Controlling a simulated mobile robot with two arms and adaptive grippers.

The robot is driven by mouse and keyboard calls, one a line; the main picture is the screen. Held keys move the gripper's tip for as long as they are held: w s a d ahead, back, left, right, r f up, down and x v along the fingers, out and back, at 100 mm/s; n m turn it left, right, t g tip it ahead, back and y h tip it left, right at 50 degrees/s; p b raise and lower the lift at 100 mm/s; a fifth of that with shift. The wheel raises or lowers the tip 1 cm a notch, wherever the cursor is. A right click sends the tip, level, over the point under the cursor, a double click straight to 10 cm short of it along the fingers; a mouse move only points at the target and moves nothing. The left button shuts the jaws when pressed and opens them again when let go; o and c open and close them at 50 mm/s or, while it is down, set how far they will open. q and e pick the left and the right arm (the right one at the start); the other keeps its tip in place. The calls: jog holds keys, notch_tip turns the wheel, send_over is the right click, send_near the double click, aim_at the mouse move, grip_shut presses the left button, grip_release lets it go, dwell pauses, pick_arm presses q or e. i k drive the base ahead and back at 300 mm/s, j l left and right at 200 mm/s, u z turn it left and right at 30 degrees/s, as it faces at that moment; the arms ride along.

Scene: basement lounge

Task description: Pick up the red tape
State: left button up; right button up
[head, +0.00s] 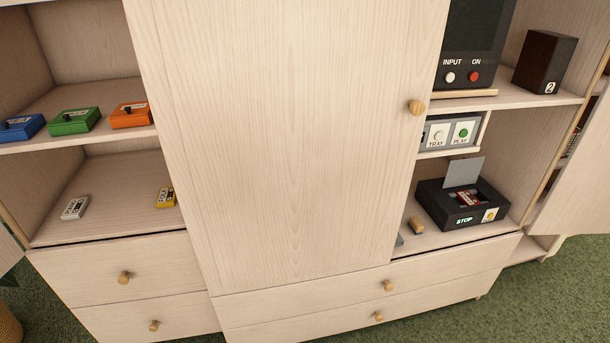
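A small red and white tape (467,199) sits in the open top of a black player (436,206) on the lower right shelf. The player's grey lid (463,171) stands raised behind the tape. The player has a lit STOP label and a yellow button on its front. Neither of my grippers is in view.
A white tape (75,208) and a yellow tape (166,197) lie on the lower left shelf. Blue, green and orange boxes stand above them. A sliding door (290,130) covers the middle. A TRAY and PLAY panel (449,134) and a screen (475,30) are above the player.

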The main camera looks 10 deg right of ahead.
aim_at(466, 197)
jog(key=z, duration=1.5)
jog(key=i+l+u, duration=0.15)
jog(key=i+l, duration=0.15)
jog(key=i, duration=0.1)
